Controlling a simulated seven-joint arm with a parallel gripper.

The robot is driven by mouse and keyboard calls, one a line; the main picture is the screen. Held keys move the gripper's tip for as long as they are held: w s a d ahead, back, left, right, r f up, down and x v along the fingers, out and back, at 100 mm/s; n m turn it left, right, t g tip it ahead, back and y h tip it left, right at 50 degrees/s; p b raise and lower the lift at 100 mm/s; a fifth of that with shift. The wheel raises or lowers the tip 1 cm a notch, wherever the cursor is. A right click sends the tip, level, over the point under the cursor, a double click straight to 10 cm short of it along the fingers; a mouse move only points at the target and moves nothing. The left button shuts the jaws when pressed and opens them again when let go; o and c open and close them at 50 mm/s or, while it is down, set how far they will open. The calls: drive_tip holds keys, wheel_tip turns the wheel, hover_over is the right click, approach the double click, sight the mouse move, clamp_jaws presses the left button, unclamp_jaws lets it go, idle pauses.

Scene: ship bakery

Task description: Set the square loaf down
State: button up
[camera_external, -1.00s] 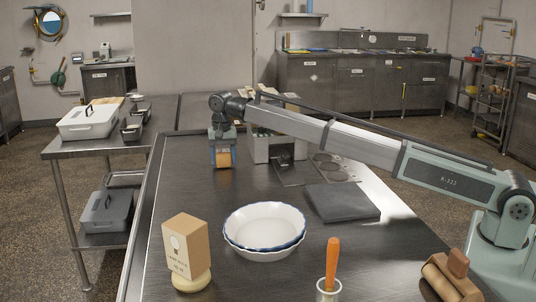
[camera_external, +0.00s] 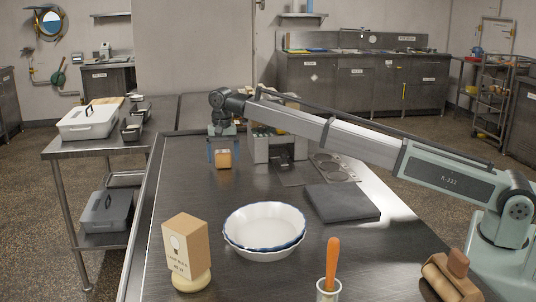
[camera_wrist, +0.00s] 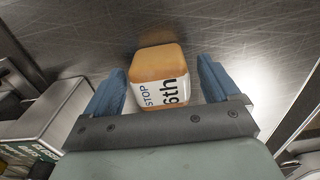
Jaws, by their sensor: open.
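The square loaf (camera_external: 223,159) is a small golden-brown block that rests on the dark metal table (camera_external: 190,205) at its far end. In the wrist view the loaf (camera_wrist: 158,80) has a white band that reads "STOP 6th". My gripper (camera_external: 223,152) is above the loaf. The wrist view shows my gripper (camera_wrist: 163,85) with its blue fingers apart, one on each side of the loaf, and a gap on both sides.
A grey box-like unit (camera_external: 272,148) stands close right of the loaf. A dark slab (camera_external: 341,202), stacked white dishes (camera_external: 264,228), a carton (camera_external: 186,248) and an orange-handled tool (camera_external: 333,262) are nearer the front. The table's left middle is clear.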

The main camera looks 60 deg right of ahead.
sight(223, 151)
wheel_tip(223, 151, up, 11)
drive_tip(key=shift+f, duration=0.1)
idle(0.3)
drive_tip(key=shift+d, duration=0.1)
